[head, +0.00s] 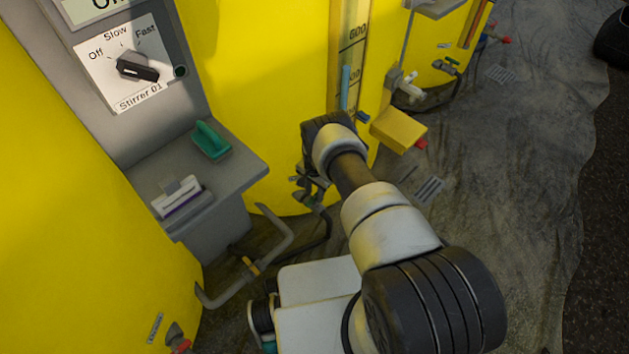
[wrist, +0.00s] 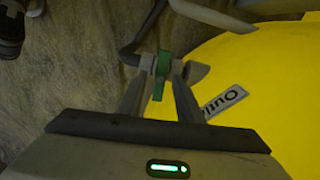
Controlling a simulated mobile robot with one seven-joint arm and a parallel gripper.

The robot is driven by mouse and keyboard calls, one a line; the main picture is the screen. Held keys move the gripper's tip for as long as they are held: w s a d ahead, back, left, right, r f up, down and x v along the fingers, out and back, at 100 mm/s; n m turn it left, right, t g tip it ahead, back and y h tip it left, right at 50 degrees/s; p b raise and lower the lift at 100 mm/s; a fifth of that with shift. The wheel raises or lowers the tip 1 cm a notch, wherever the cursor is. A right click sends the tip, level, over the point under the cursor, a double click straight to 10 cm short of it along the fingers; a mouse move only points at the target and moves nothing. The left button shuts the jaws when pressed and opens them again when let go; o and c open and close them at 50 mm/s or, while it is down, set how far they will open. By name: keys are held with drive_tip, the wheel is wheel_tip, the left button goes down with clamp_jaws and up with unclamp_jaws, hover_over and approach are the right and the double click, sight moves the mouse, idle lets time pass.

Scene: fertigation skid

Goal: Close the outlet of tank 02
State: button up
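The outlet valve's green handle (wrist: 161,76) is at the top middle of the wrist view. It looks crosswise to the short grey fitting (wrist: 195,73) at the yellow tank wall (wrist: 265,85). A partly covered label starting "Outl" (wrist: 222,103) is on that wall. My gripper (wrist: 162,72) has one finger on each side of the handle, with what looks like a narrow gap; contact is not clear. No tank number is readable.
A grey stand with the Stirrer 01 dial (head: 137,68) and a shelf (head: 240,178) is left of my arm. A bent grey pipe (head: 270,250) runs low beside it. A yellow box (head: 398,130) is right of my wrist. The floor (head: 510,200) further right is clear.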

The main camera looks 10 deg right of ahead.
sight(314, 197)
wheel_tip(314, 197, up, 17)
drive_tip(key=p, duration=0.5)
drive_tip(key=shift+f, duration=0.15)
